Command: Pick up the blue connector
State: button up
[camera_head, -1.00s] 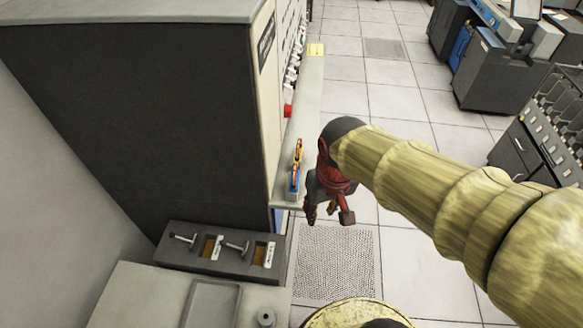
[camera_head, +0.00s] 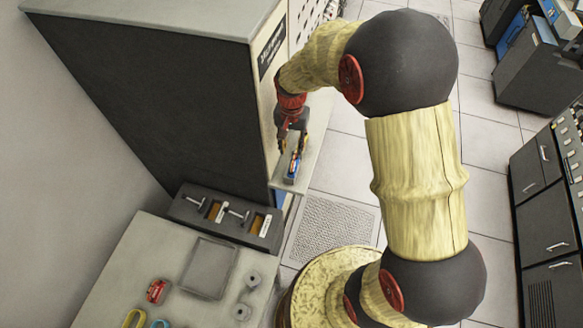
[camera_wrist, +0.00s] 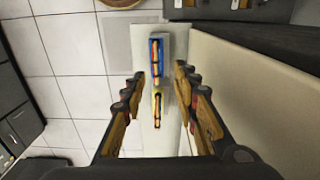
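The blue connector (camera_head: 293,167) lies on the narrow pale shelf (camera_head: 318,150) along the cabinet's side. In the wrist view the blue connector (camera_wrist: 163,52) is at the upper middle, with an orange-brown strip along it. A yellow connector (camera_wrist: 156,104) lies in line below it and is partly hidden by my gripper in the head view. My gripper (camera_wrist: 160,74) is open, with one finger on each side of the connectors' line in the wrist view and nothing held. In the head view my gripper (camera_head: 292,146) is close to the connectors; I cannot tell whether it touches them.
The tall dark cabinet (camera_head: 150,100) stands directly left of the shelf. A grey box with handles (camera_head: 225,216) and a pale desk (camera_head: 130,262) with small items are at the lower left. Open tiled floor (camera_head: 345,165) is to the right.

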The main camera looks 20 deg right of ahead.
aim_at(294, 156)
jog(key=f, duration=0.2)
jog(key=shift+w+d+f, duration=0.15)
jog(key=shift+d+f, duration=0.25)
jog(key=shift+f+p, duration=0.8)
jog(key=shift+f, duration=1.55)
jog(key=shift+c, duration=0.2)
grip_shut()
